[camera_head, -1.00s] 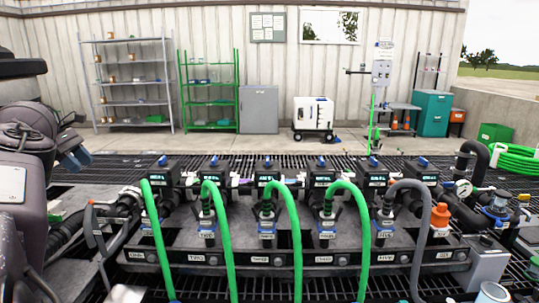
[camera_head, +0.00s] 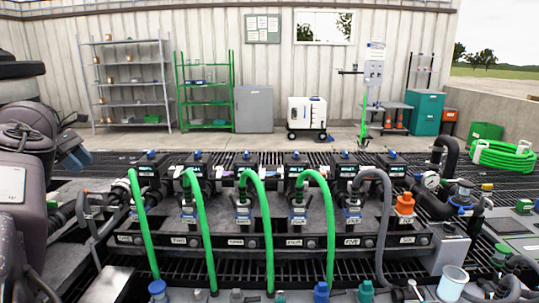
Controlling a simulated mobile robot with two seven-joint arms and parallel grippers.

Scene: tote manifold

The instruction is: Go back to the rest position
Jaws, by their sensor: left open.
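My left arm fills the left edge of the view. My left gripper (camera_head: 74,155) shows as a small dark and blue shape at its far side, open, with nothing seen between its fingers. It is apart from the manifold (camera_head: 270,238), which stands to its right. My right gripper is out of view. The manifold carries a row of dark valve units with small displays, several green hoses, a grey hose (camera_head: 385,215) and an orange fitting (camera_head: 405,203).
Blue and green caps and a pale cup (camera_head: 453,283) sit along the near edge. A pressure gauge (camera_head: 431,181) and black pipes stand at the right. Shelves (camera_head: 128,85), a grey cabinet (camera_head: 253,110) and a white wheeled unit (camera_head: 307,113) line the back wall. Open grating lies behind the manifold.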

